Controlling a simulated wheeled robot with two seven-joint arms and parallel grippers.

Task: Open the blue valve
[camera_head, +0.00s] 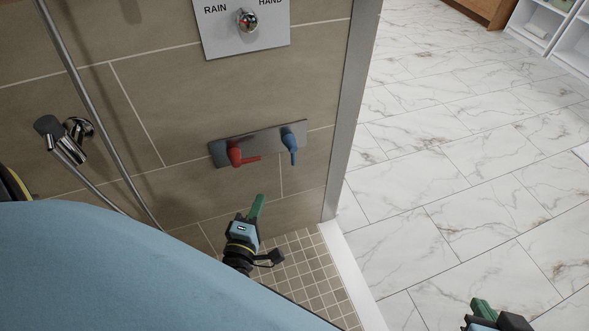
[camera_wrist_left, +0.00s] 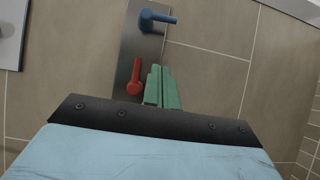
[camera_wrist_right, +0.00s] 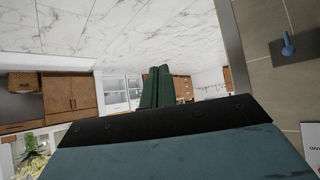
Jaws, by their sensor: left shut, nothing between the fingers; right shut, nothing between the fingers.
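The blue valve (camera_head: 289,141) is a lever handle on the right end of a metal plate (camera_head: 264,140) on the tiled wall. In the head view its lever points down. A red valve (camera_head: 237,153) is on the plate's left end, its lever pointing right. My left gripper (camera_head: 257,205) is shut and empty, below the plate and apart from it. In the left wrist view its green fingers (camera_wrist_left: 162,87) appear beside the red valve (camera_wrist_left: 134,80), with the blue valve (camera_wrist_left: 153,20) beyond. My right gripper (camera_head: 482,308) is shut and empty, over the marble floor; its fingers (camera_wrist_right: 156,87) point away from the wall.
A RAIN/HAND control panel (camera_head: 222,40) is above the valves. A hand shower (camera_head: 65,140) and hose are at the left. A metal wall edge (camera_head: 350,105) and white sill (camera_head: 350,270) border the shower. The marble floor (camera_head: 470,150) is clear.

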